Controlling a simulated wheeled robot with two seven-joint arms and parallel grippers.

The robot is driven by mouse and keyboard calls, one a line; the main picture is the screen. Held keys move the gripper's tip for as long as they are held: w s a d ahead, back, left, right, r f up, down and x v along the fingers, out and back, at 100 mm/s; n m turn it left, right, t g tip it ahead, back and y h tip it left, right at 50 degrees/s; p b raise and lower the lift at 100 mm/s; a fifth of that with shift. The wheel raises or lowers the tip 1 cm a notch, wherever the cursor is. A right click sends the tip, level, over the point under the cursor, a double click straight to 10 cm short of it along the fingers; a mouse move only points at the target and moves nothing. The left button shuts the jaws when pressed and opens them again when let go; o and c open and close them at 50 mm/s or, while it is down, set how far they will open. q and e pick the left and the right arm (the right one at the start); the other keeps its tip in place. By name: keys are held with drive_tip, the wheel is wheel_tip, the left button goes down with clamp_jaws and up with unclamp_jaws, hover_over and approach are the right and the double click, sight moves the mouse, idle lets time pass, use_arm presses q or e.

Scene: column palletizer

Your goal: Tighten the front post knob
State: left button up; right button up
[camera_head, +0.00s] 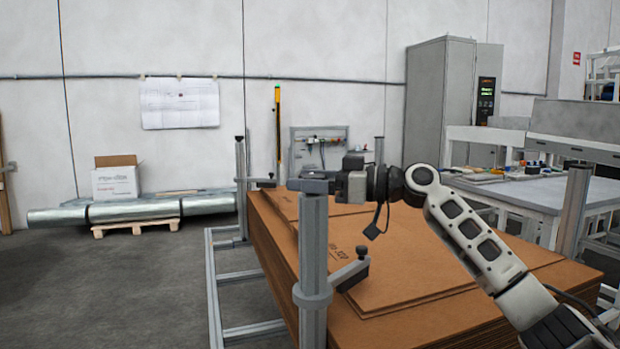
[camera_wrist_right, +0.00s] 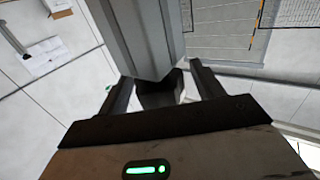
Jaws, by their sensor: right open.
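The front post (camera_head: 313,240) is a grey metal upright at the near corner of the cardboard stack. My right gripper (camera_head: 308,185) is at the top of this post, with its arm reaching in from the right. In the right wrist view the post (camera_wrist_right: 140,35) comes down from the top edge. A dark knob (camera_wrist_right: 158,92) at its end sits between the two open fingers, with gaps visible beside it. In the head view the gripper hides the knob. My left gripper is not in view.
A collar (camera_head: 312,296) with a side arm (camera_head: 350,272) sits lower on the front post. Stacked cardboard sheets (camera_head: 410,255) lie behind it. Another post (camera_head: 241,185) with a dark top knob stands farther back.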

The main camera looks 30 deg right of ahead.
drive_tip(key=c, duration=1)
drive_tip(key=shift+o, duration=0.2)
